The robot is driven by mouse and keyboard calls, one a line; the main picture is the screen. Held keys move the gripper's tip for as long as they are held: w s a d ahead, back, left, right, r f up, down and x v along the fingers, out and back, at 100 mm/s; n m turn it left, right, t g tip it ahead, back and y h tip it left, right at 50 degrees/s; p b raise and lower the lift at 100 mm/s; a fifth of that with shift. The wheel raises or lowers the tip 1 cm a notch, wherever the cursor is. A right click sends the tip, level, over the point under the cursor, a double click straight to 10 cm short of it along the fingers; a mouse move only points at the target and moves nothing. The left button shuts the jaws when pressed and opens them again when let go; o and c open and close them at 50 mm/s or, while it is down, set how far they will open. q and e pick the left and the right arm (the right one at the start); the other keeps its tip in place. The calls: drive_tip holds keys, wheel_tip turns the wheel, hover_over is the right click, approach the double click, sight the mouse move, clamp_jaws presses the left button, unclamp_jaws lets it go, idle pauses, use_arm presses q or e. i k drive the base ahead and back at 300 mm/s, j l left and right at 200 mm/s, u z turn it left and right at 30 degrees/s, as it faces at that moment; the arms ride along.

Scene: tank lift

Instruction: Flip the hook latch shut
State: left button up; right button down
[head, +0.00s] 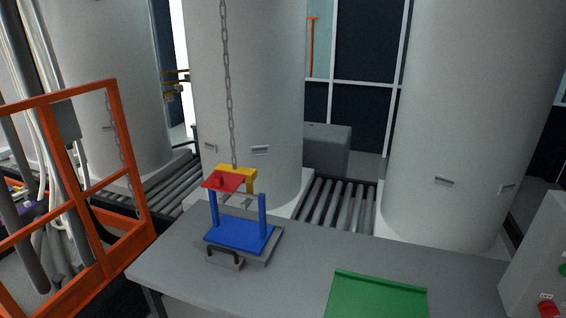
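A chain (228,85) hangs down to a yellow hook block (248,174) above the table. A red plate (232,183), which looks like the latch, sits tilted at the yellow part, over the left post. A small darker red knob (221,182) shows on it. I cannot tell for sure whether the latch is shut. Below is a blue stand (240,235) with two upright posts and a grey piece between them. It rests on a grey base with a dark handle (224,252) in front. Neither gripper is in view.
The grey table (300,270) holds a green tray or mat (376,298) at the front right. A control box (545,255) with buttons stands at the right edge. An orange railing (95,190) is at left. Large pale tanks (245,90) and roller conveyors (335,205) stand behind.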

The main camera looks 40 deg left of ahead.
sight(226, 182)
drive_tip(key=u, duration=1.65)
